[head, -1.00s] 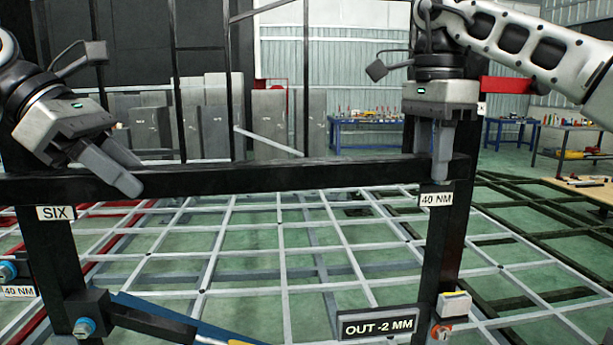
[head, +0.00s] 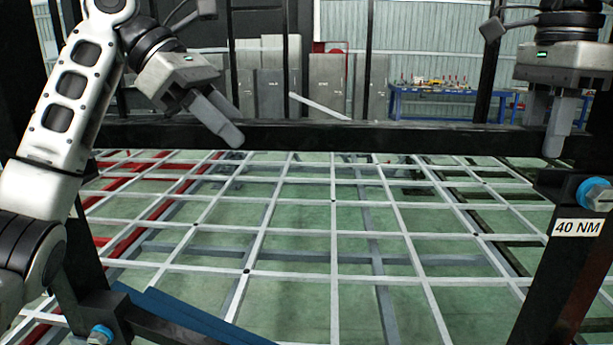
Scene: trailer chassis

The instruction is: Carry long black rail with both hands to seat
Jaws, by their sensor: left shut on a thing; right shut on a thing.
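The long black rail (head: 380,138) lies level across the upper part of the head view. My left gripper (head: 222,122) is shut on it toward the left, with its fingers slanting down over the rail. My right gripper (head: 560,125) is shut on it toward the right, with its fingers pointing straight down. A black upright (head: 560,275) stands below the rail's right part and carries a blue bolt and a "40 NM" label. Another black upright (head: 88,265) at left is partly hidden by my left arm. I cannot tell whether the rail touches either upright.
A pale grid frame (head: 335,235) spreads over the green floor below the rail. A black crosspiece and blue bar (head: 185,318) are at lower left. Grey cabinets (head: 325,95) and a blue workbench (head: 435,98) stand behind.

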